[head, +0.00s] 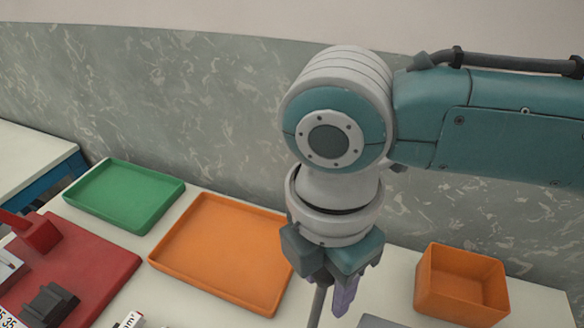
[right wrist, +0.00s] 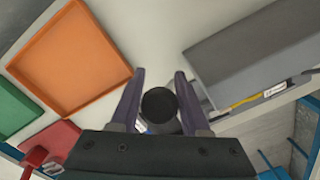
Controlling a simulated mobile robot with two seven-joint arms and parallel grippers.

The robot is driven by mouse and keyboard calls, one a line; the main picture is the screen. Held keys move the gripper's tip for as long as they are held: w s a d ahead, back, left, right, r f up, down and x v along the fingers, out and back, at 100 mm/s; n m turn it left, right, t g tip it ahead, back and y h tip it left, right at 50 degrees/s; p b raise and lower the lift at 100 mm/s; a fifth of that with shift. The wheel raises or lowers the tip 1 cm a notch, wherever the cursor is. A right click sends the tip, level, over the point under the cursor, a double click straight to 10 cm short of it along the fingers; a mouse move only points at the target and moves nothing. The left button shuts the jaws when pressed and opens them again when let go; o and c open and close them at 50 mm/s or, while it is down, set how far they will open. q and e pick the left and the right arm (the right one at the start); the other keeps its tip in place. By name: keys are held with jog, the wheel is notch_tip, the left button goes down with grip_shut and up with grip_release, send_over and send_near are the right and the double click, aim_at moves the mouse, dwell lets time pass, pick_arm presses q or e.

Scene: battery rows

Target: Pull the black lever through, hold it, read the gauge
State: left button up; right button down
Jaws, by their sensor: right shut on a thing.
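My right gripper (head: 330,296) hangs down over the white table at the lower middle of the head view. In the right wrist view, its two purple fingers (right wrist: 160,100) stand on either side of the round black knob (right wrist: 160,104) of the lever and are shut on it. A thin grey rod (head: 316,307) shows beside the fingers in the head view, cut off by the lower edge. The lever's base is hidden. I cannot make out a gauge in either view. My left gripper is not in view.
An orange tray (head: 156,258) and a green tray (head: 124,228) lie left of the gripper. A red board (head: 100,262) is at the far left. An orange box (head: 462,283) stands at the right. A grey block (right wrist: 250,55) is at the right of the wrist view.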

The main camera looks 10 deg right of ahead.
jog(key=s+a+t+h+p, duration=0.2)
jog(key=s+a+t+p, duration=0.1)
jog(key=s+a+p, duration=0.4)
jog(key=s+p, duration=0.2)
jog(key=s, duration=0.2)
jog(key=shift+a, duration=0.25)
dwell(0.5)
jog(key=shift+d+f, duration=0.1)
dwell(0.7)
